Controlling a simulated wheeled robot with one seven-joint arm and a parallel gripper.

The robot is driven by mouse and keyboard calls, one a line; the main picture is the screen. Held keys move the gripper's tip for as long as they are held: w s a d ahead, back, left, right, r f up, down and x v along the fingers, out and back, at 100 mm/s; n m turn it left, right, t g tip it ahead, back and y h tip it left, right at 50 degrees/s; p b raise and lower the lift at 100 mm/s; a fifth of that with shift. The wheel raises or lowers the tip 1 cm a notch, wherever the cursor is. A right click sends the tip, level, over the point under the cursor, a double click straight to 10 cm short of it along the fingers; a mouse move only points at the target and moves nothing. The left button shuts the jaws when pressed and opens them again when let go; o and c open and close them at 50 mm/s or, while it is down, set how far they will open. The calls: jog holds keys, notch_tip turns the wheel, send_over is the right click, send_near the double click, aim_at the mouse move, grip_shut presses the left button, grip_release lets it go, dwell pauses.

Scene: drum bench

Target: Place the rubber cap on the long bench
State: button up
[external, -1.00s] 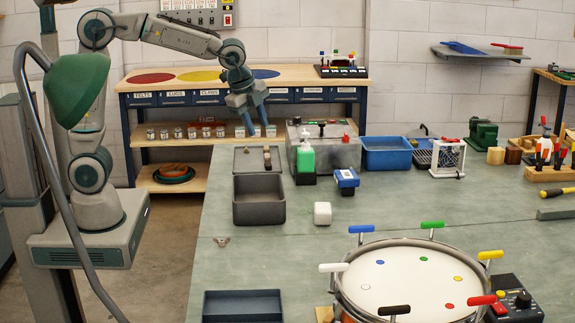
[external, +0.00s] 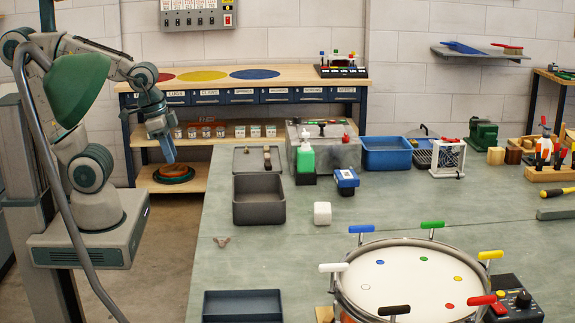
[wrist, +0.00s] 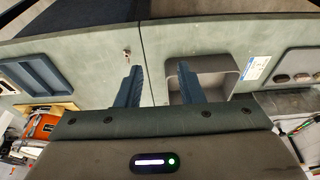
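My gripper (external: 166,150) hangs in the air just left of the long bench's far left part in the external view. In the wrist view my gripper (wrist: 160,88) has its two blue fingers apart, with nothing between them. The long bench (external: 290,265) is the large grey-green surface; its top also shows in the wrist view (wrist: 85,55). I cannot pick out a rubber cap with certainty. A small dull object (external: 222,241) lies near the bench's left edge, by the seam, too small to identify; it also shows in the wrist view (wrist: 127,52).
A dark grey bin (external: 259,214), a blue-grey tray (external: 243,307), a white block (external: 322,213), a green bottle (external: 306,158) and a drum (external: 405,280) stand on the bench. A shelved wooden table (external: 300,77) is behind. The bench's front middle is fairly clear.

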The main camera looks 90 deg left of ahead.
jog(key=w+a+r+n, duration=0.2)
jog(key=w+a, duration=0.1)
jog(key=w, duration=0.6)
jog(key=w+a+r+n, duration=0.1)
jog(key=w+a, duration=0.2)
jog(key=w, duration=0.5)
jog(key=w+a+r+n, duration=0.2)
jog(key=w+a, duration=0.2)
jog(key=w, duration=0.5)
jog(key=w+a+f+n+y, duration=0.2)
jog(key=w+a+f, duration=0.2)
jog(key=w+a, duration=0.5)
jog(key=w+a+f, duration=0.2)
jog(key=w+f, duration=0.2)
jog(key=f, duration=0.1)
jog(key=w+a+f+n+p, duration=0.1)
jog(key=w+a+f, duration=0.2)
jog(key=w+f, duration=0.2)
jog(key=w+a+f+n+y, duration=0.1)
jog(key=w+a+f, duration=0.2)
jog(key=w+f, duration=0.2)
jog(key=shift+w+a+f, duration=0.15)
jog(key=shift+a+f, duration=0.1)
jog(key=shift+f, duration=0.3)
jog(key=shift+p+x, duration=1.15)
jog(key=shift+x, duration=1.4)
jog(key=shift+a, duration=0.15)
